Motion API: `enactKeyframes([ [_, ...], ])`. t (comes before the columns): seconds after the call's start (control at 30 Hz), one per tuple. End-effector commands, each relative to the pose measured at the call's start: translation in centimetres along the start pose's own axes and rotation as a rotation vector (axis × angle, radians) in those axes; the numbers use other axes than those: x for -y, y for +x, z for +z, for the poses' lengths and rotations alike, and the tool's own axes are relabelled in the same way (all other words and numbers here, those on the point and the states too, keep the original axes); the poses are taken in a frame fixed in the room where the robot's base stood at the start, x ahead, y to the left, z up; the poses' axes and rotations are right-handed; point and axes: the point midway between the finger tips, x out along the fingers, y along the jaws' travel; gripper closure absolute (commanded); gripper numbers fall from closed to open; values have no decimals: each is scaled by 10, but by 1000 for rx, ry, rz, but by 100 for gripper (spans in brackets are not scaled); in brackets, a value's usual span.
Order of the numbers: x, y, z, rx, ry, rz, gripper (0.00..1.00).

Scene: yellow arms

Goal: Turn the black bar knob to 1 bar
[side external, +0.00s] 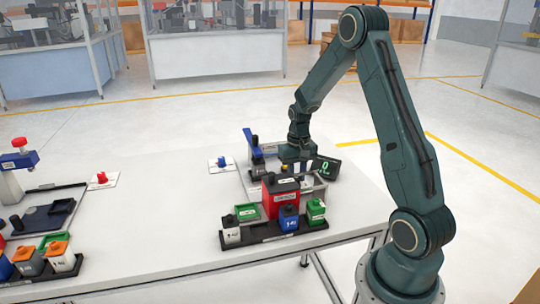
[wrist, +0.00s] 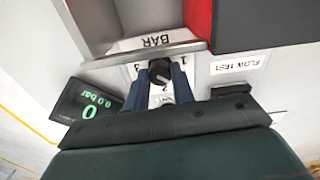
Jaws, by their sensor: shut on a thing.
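The black bar knob (wrist: 160,72) shows in the wrist view on a white dial plate marked BAR, with numbers printed around it. My gripper (wrist: 158,82) has its two blue-grey fingers on either side of the knob and is shut on it. The knob's exact pointer direction is hard to make out. A black display (wrist: 87,108) left of the dial reads 0.0 bar in green. In the side external view my gripper (side external: 296,165) reaches down at the station, and the display (side external: 325,168) stands beside it. The knob is hidden there.
A red block (side external: 281,196) and a green tray (side external: 247,211) stand in front of the station. A black rack (side external: 270,237) holds white, blue and green weights near the table edge. A blue lever (side external: 251,139) rises behind. A FLOW label (wrist: 239,65) sits right of the dial.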

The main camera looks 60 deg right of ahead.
Motion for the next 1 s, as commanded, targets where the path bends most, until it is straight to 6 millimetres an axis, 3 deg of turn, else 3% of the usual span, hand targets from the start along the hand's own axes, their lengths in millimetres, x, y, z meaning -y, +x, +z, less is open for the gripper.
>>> enactKeyframes([
  [0.33,0,-1,0,0,-189,0,98],
  [0.87,0,-1,0,0,-226,0,98],
  [0.9,0,-1,0,0,-225,0,72],
  [1.0,0,-1,0,0,-225,0,54],
])
